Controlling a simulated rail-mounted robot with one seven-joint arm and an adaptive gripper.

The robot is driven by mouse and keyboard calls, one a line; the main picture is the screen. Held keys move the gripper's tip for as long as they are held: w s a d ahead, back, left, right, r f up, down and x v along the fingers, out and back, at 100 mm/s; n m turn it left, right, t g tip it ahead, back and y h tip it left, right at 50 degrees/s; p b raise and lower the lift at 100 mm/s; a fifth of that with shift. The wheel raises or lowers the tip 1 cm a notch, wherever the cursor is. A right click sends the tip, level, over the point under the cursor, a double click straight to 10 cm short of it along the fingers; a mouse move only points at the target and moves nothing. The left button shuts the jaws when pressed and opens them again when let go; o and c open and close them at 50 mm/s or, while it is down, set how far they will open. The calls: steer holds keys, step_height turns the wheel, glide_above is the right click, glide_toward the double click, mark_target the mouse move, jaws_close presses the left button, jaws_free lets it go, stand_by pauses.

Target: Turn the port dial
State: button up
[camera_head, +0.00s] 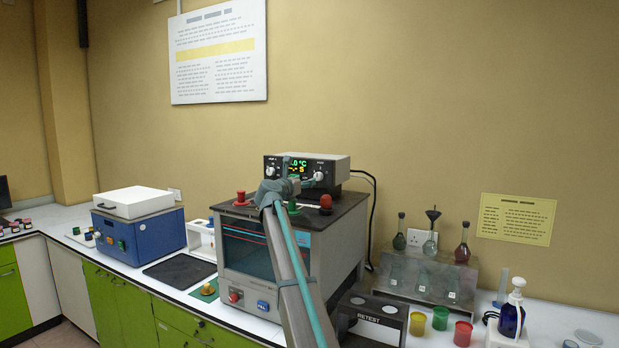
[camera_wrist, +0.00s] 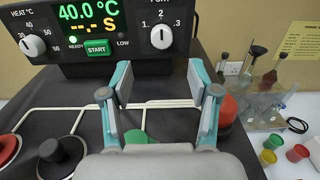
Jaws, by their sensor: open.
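The port dial (camera_wrist: 161,37) is a white round knob on the right of the black control box front in the wrist view, with the numbers 2 and 3 around it. The dial also shows in the head view (camera_head: 319,176), right by my gripper. Its exact pointer setting is hard to read. My gripper (camera_wrist: 160,79) is open and empty. Its two fingers stand apart, left and right below the dial in the picture, and they do not appear to touch it.
The control box (camera_head: 334,163) stands on the dark-topped apparatus (camera_head: 345,216). A heat dial (camera_wrist: 33,46) and green START button (camera_wrist: 97,48) are left of the port dial. Red knob (camera_wrist: 8,149), black knob (camera_wrist: 60,155) and green knob (camera_wrist: 137,137) lie below; a red-orange knob (camera_wrist: 228,110) is right.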

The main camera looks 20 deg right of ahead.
mark_target(317, 176)
steer(key=p+x, duration=0.3)
steer(key=x, duration=0.7)
steer(key=shift+d+p, duration=0.2)
steer(key=shift+p, duration=0.1)
steer(key=c, duration=1.1)
steer(key=shift+c, duration=0.2)
